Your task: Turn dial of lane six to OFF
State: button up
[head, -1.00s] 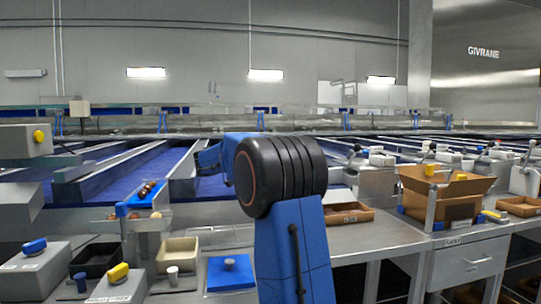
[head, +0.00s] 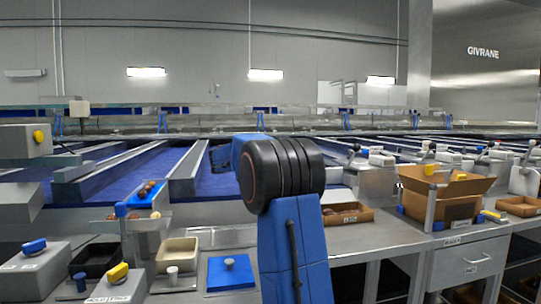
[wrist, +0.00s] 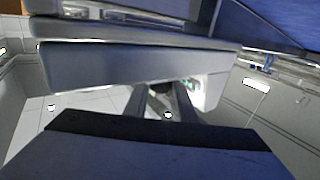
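Several grey boxes carry coloured knobs. One at the lower left has a blue knob (head: 34,246), one beside it has a yellow knob (head: 118,272), and one at the left edge has a yellow knob (head: 38,136). No lane number is readable, so I cannot tell which dial belongs to lane six. My gripper (head: 222,158) is partly hidden behind my arm's black joint, over the blue lanes and apart from these knobs. In the wrist view my gripper's two dark fingers (wrist: 166,103) stand apart with a gap between them. I see no dial between them.
A steel counter (head: 375,238) runs along the front. On it are a black tray (head: 73,261), a beige bin (head: 178,241), a blue plate (head: 245,276) and an open cardboard box (head: 410,185). Metal dividers (head: 190,165) separate the blue lanes.

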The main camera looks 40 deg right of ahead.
jog(key=shift+m+g, duration=0.3)
jog(key=shift+g, duration=0.2)
jog(key=m+g, duration=0.1)
jog(key=g, duration=0.1)
jog(key=shift+w+f+m+g, duration=0.1)
jog(key=shift+w+m+g, duration=0.05)
jog(key=shift+m+g, duration=0.25)
jog(key=shift+m+g+y, duration=0.9)
jog(key=shift+m+g, duration=0.8)
jog(key=shift+g, duration=1.1)
jog(key=o, duration=1.1)
jog(key=shift+c, duration=0.2)
jog(key=v, duration=0.7)
jog(key=shift+a, duration=0.2)
